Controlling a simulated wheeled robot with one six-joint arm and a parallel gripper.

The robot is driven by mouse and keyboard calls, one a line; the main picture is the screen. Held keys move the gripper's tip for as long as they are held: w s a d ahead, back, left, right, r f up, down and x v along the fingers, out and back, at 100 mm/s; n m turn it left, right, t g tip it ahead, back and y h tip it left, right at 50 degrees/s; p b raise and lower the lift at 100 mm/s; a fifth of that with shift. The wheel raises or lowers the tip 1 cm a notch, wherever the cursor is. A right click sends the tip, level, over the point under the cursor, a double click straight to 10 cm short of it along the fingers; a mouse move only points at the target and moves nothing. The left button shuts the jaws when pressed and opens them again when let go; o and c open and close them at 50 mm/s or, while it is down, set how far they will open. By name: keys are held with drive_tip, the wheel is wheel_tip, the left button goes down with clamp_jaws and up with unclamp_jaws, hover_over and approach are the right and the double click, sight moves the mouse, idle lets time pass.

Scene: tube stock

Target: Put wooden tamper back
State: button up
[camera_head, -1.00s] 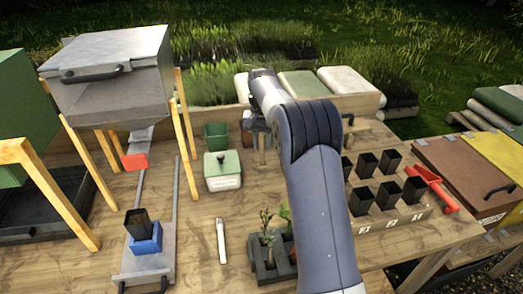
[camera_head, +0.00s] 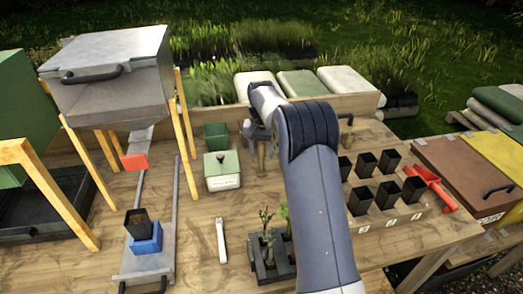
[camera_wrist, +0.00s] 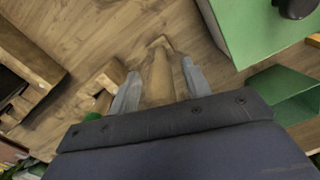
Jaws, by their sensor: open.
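The wooden tamper is most likely the pale wooden piece (camera_wrist: 158,72) between my fingers in the wrist view. It seems to be the small upright wooden piece (camera_head: 261,156) below my wrist in the head view. My gripper (camera_wrist: 160,82) is open, with one finger on each side of the wood and slight gaps showing. In the head view my gripper (camera_head: 256,132) is partly hidden by my own arm. A notched wooden block (camera_wrist: 98,84) stands left of the fingers in the wrist view. Whether it is the tamper's holder I cannot tell.
A green-lidded box (camera_head: 222,172) and a green pot (camera_head: 216,136) stand left of my gripper. A seedling tray (camera_head: 268,262) and black pots in a rack (camera_head: 400,219) are nearer the front and right. A wooden back board (camera_head: 352,104) stands behind.

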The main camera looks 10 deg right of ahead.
drive_tip(key=shift+r, duration=0.1)
wheel_tip(320, 180, up, 12)
drive_tip(key=shift+r, duration=0.1)
idle(0.4)
wheel_tip(320, 180, down, 12)
drive_tip(key=shift+f, duration=0.15)
drive_tip(key=shift+r, duration=1.95)
